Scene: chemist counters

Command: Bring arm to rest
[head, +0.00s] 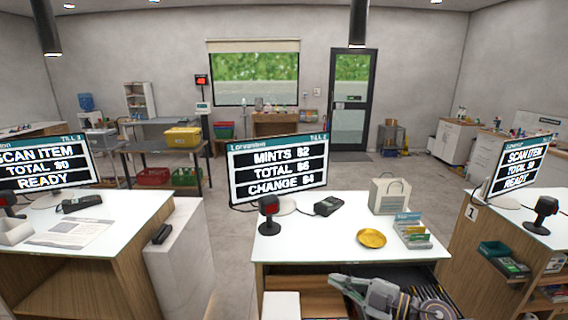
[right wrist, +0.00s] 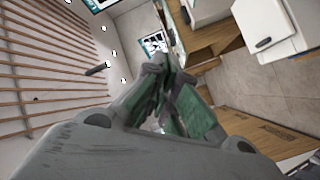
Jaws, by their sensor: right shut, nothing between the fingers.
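My right gripper (head: 342,283) shows at the bottom of the head view, in front of the middle counter (head: 310,234) and beside its open till drawer (head: 452,296). It points to the left and is shut with nothing in it. In the right wrist view its closed fingers (right wrist: 168,92) with green pads fill the middle, and the room appears tilted behind them. My right arm covers part of the drawer. My left gripper is not in view.
On the middle counter are a till screen (head: 279,168), scanner (head: 269,215), card terminal (head: 328,206), gold dish (head: 371,239), paper bag (head: 389,196) and card rack (head: 412,232). Counters stand left (head: 125,222) and right (head: 540,248).

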